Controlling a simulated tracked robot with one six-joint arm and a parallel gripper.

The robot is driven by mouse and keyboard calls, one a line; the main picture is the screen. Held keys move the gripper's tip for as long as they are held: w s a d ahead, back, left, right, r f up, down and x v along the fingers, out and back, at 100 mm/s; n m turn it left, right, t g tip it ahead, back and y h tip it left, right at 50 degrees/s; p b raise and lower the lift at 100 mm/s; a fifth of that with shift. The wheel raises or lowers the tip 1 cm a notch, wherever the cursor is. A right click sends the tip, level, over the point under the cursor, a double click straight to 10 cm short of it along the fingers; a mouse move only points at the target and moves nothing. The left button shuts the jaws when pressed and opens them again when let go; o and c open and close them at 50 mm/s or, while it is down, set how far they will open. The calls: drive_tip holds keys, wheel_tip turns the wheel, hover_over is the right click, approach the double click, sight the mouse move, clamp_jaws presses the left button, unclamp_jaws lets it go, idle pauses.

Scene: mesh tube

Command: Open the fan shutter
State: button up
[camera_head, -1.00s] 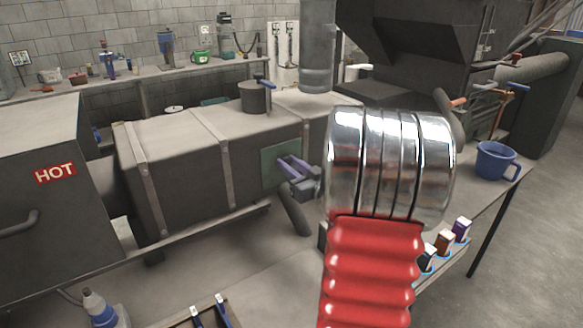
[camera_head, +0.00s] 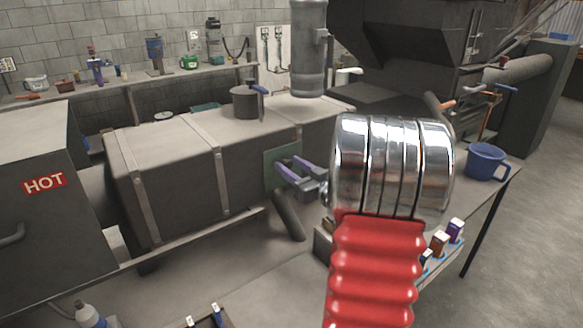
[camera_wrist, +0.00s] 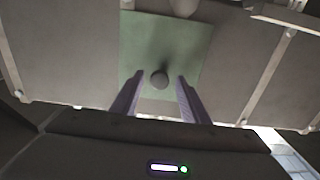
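A green square plate (camera_head: 270,158), which looks like the fan shutter, is on the side of the long dark duct box (camera_head: 165,180). In the wrist view the green plate (camera_wrist: 190,40) is straight ahead, with a round dark knob (camera_wrist: 160,79) standing out from it. My gripper (camera_head: 281,167) is in front of the plate, its purple fingers pointing at it. In the wrist view my gripper (camera_wrist: 155,78) is open, one finger on each side of the knob, with gaps between. Whether the fingertips reach past the knob is hard to tell. The head view does not show the knob.
A slanted pipe (camera_head: 289,216) hangs below the plate. My own red and chrome arm hides much of the centre right. A pot (camera_head: 245,101) stands on the duct. A blue mug (camera_head: 487,161) and small coloured bottles (camera_head: 441,242) are on the right bench.

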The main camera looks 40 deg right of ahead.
drive_tip(key=shift+s, duration=0.1)
drive_tip(key=s+a, duration=0.2)
drive_tip(key=s, duration=1.1)
drive_tip(key=shift+s, duration=0.25)
drive_tip(key=shift+w, duration=0.1)
drive_tip(key=w+a+r+m+g+h, duration=0.1)
drive_tip(key=w+a+r+g+h, duration=0.15)
drive_tip(key=w+a, duration=0.2)
drive_tip(key=w+a+r+g+h, duration=0.1)
drive_tip(key=w+a+g, duration=0.2)
drive_tip(key=a, duration=0.3)
drive_tip(key=s+a+f+n+g+y, duration=0.1)
drive_tip(key=s+a+g+y, duration=0.1)
drive_tip(key=s+a, duration=0.3)
drive_tip(key=s+a+f+n+g+y, duration=0.1)
drive_tip(key=s+a, duration=0.4)
drive_tip(key=a, duration=0.9)
drive_tip(key=s+a+f+g+y, duration=0.3)
drive_tip(key=s+a, duration=0.3)
drive_tip(key=a, duration=0.3)
drive_tip(key=shift+a+f+n+g, duration=0.15)
drive_tip(key=shift+n+g, duration=0.2)
drive_tip(key=shift+n, duration=0.05)
